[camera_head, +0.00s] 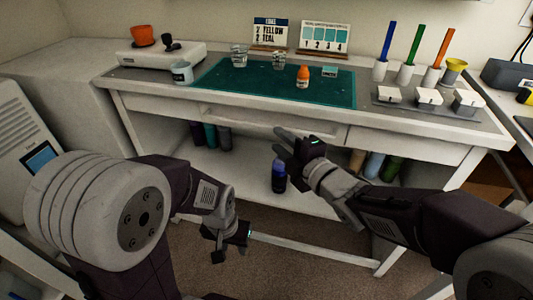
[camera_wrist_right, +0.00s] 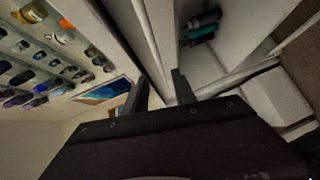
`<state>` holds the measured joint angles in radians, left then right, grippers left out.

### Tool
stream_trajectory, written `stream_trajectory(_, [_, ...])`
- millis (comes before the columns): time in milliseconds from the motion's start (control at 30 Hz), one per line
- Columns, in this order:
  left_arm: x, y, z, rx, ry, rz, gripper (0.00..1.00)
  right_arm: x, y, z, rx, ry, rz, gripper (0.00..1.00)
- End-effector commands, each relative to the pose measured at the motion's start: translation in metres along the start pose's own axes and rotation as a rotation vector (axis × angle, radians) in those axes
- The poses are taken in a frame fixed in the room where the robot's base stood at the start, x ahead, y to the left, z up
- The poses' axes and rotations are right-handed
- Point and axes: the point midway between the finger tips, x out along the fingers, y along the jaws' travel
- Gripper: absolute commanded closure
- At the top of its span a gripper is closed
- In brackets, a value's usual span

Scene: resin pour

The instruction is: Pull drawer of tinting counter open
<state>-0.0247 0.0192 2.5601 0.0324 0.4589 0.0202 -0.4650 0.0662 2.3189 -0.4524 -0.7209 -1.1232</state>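The tinting counter (camera_head: 420,130) is a long white bench with drawer fronts under its top. Its wide middle drawer (camera_head: 250,122) appears closed, with its face roughly flush with the front. My right gripper (camera_head: 282,138) is in front of this drawer's lower right part, its two fingers apart. In the right wrist view the fingers (camera_wrist_right: 160,94) are also apart, with white counter edges beyond them. I cannot tell whether they touch the drawer. My left gripper (camera_head: 212,244) hangs low in front of the counter, away from the drawer; its fingers look apart and empty.
A teal mat (camera_head: 235,80) on top carries cups and an orange bottle (camera_head: 303,76). White blocks (camera_head: 428,97) and coloured tubes stand at the right. A dark blue bottle (camera_head: 279,176) and others stand on the lower shelf (camera_head: 240,165). Carpet is clear below.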

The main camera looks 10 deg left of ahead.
Motion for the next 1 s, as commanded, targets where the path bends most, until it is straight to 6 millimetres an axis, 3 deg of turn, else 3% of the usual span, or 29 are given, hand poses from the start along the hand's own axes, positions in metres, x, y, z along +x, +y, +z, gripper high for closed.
stream_trajectory(233, [0.003, 0.000, 0.000, 0.000, 0.001, 0.000, 0.64, 0.011, -0.001, -0.001, 0.000, 0.003, -0.002, 0.67])
stream_trajectory(500, [0.015, 0.000, 0.001, 0.000, 0.001, 0.000, 0.64, 0.067, -0.002, -0.001, 0.000, 0.002, -0.001, 0.67])
stream_trajectory(633, [0.018, 0.000, 0.002, 0.000, 0.000, 0.000, 0.64, 0.084, -0.001, -0.001, 0.001, 0.001, -0.001, 0.67])
stream_trajectory(967, [0.018, 0.000, 0.002, 0.000, 0.000, 0.000, 0.64, 0.091, 0.000, -0.001, 0.001, 0.000, -0.001, 0.67])
stream_trajectory(1000, [0.018, 0.000, 0.002, 0.000, 0.000, 0.000, 0.64, 0.091, 0.000, -0.001, 0.001, 0.000, -0.001, 0.76])
